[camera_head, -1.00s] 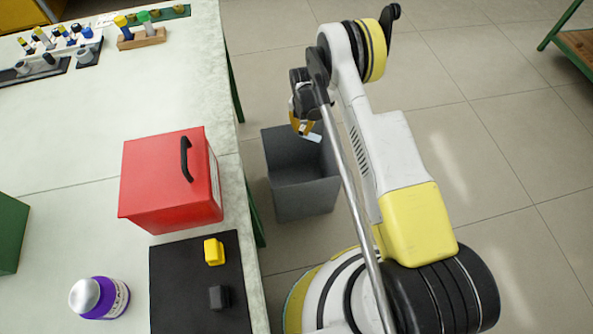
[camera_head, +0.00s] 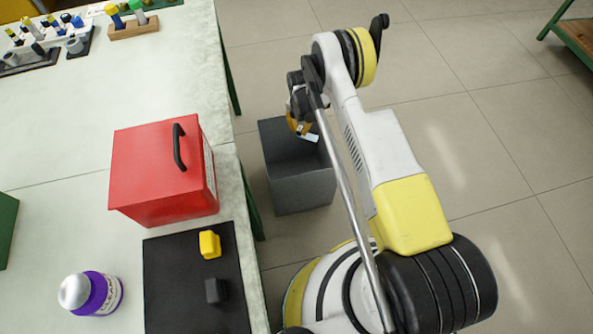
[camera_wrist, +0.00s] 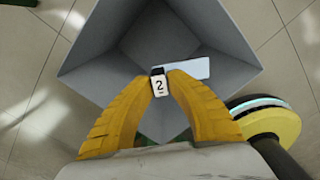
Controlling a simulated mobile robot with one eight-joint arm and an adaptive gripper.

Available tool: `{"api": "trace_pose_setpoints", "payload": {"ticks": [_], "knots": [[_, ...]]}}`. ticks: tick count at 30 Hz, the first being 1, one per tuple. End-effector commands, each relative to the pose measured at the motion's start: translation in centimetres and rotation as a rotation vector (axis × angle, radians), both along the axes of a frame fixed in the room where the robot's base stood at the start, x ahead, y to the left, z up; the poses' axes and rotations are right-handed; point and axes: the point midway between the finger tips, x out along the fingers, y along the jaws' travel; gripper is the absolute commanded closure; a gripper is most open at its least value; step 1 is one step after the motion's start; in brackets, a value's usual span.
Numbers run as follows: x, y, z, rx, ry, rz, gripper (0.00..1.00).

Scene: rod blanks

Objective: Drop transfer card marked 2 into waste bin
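The transfer card (camera_wrist: 159,87) shows a black 2 on a white tab between my fingertips in the wrist view. A pale flat part (camera_wrist: 190,68) extends to the right behind the tab. My gripper (camera_wrist: 158,79) has yellow fingers closed on the tab's two sides. In the head view my gripper (camera_head: 298,124) points down over the waste bin, with the pale card (camera_head: 309,137) at its tips. The grey waste bin (camera_head: 302,192) stands on the floor beside the table. Its open mouth surrounds the card in the wrist view (camera_wrist: 225,45). The card's exact height against the rim is unclear.
The pale table (camera_head: 60,130) is left of the bin. It carries a red box (camera_head: 155,175) with a black handle, a black mat (camera_head: 180,295) with a yellow and a dark block, and a purple bottle (camera_head: 95,293).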

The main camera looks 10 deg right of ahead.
Motion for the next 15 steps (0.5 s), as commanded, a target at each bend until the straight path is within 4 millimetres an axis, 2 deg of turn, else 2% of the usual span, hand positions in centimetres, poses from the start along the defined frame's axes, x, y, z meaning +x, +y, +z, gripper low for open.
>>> {"api": "trace_pose_setpoints", "payload": {"ticks": [11,15], "knots": [[0.0,0.0,0.2,0.000,0.000,0.000,0.65],[0.0,0.0,1.7,0.000,0.000,0.000,0.65]]}}
